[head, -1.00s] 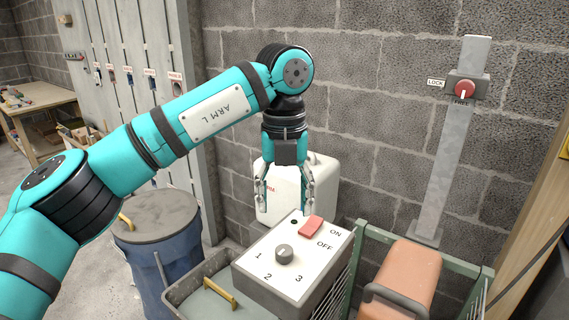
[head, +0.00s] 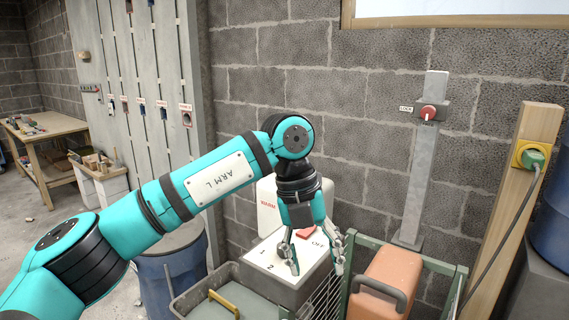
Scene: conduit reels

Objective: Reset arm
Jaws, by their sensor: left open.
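My left arm, marked ARM L, reaches in from the left. Its gripper (head: 316,272) points down, open and empty, with its fingers over the right front part of the control box. The control box (head: 268,258) has a white top with numbers, a red rocker switch (head: 306,233) and the word OFF beside it. The gripper hides the box's knob and part of its top. I cannot tell whether a finger touches the box. My right gripper is not in view.
A grey bin with a yellow handle (head: 223,303) stands left of the box, with a blue drum (head: 170,275) behind. An orange case (head: 388,285) sits in a green rack (head: 455,288) to the right. A post carries a red LOCK knob (head: 428,112). A wooden post (head: 505,190) holds a green plug.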

